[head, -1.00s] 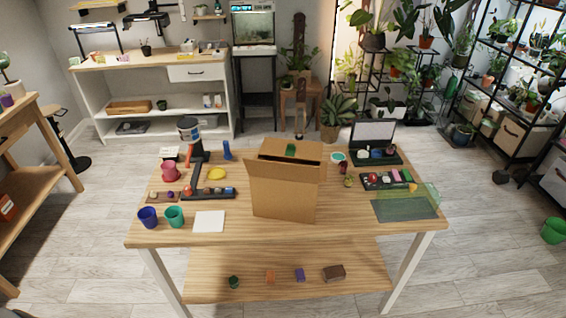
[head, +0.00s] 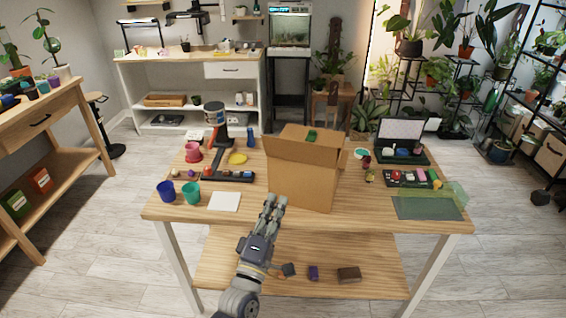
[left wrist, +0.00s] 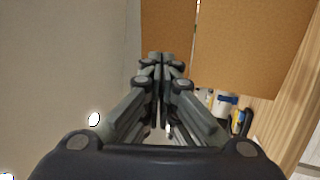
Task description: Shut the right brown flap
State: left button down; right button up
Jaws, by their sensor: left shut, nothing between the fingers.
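A brown cardboard box (head: 303,187) stands upright on the wooden table. Its brown near flap (head: 292,154) stands out toward me along the top edge. Another brown panel (head: 318,147) rises behind it, with a small green patch. I cannot clearly tell which one is the right flap. My left gripper (head: 276,202) is in front of the box, below its top, with its fingers together and empty. In the left wrist view, the shut fingertips (left wrist: 162,58) point at two brown panels, a left one (left wrist: 167,28) and a right one (left wrist: 243,45), with a narrow gap between. Contact is unclear. My right gripper is out of view.
Left of the box are a white sheet (head: 224,201), blue cup (head: 166,191), teal cup (head: 191,192) and yellow dish (head: 237,158). Right are a green mat (head: 426,208) and a black tray (head: 405,180). Small blocks lie on the lower shelf (head: 230,262).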

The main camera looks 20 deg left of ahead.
pick_arm(q)
jog(key=r, duration=0.2)
jog(key=p, duration=0.4)
send_near(293, 144)
jog(key=shift+n, duration=0.3)
jog(key=x, duration=0.6)
jog(key=shift+f, duration=0.1)
jog(key=shift+w, duration=0.55)
jog(key=shift+r, duration=0.25)
